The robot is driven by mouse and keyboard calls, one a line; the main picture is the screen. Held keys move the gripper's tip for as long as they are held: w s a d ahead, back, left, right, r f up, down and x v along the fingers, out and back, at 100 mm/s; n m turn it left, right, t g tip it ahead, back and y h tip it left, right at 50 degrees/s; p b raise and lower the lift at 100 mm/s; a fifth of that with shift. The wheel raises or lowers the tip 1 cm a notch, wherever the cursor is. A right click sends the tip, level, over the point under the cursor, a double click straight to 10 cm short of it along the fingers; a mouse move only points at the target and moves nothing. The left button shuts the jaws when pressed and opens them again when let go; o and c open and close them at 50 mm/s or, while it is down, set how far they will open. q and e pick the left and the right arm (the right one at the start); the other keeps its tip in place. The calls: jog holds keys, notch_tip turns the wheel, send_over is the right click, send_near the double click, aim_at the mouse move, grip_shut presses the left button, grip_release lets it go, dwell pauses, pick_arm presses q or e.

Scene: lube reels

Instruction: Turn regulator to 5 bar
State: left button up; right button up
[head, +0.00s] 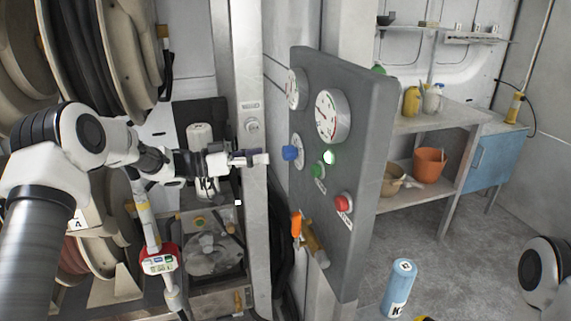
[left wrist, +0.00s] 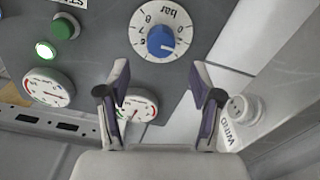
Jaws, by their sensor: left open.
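The blue regulator knob (head: 291,153) is on the left part of the grey panel, on a white dial plate. In the left wrist view the knob (left wrist: 162,40) shows with the dial (left wrist: 143,31) marked "bar" and with numbers around it. A pale mark on the knob points toward the lower right of that view; the value it meets is too small to read surely. My left gripper (head: 262,158) is left of the knob, pointing at it, apart from it. In the left wrist view its fingers (left wrist: 160,75) are open and empty, spread to either side of the knob. My right gripper is out of view.
The grey panel (head: 365,110) also carries a large gauge (head: 332,115), a smaller gauge (head: 295,88), a lit green lamp (head: 330,157), a green button (head: 318,171), a red button (head: 343,203) and an orange lever (head: 297,225). A pale post (head: 247,70) stands behind my left gripper.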

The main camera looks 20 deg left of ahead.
aim_at(283, 153)
pick_arm(q)
jog(key=x, duration=0.7)
jog(key=shift+w+d+f+p, duration=0.1)
jog(key=shift+w+d+p, duration=0.05)
jog(key=shift+d+p, duration=0.15)
jog(key=c, duration=1.1)
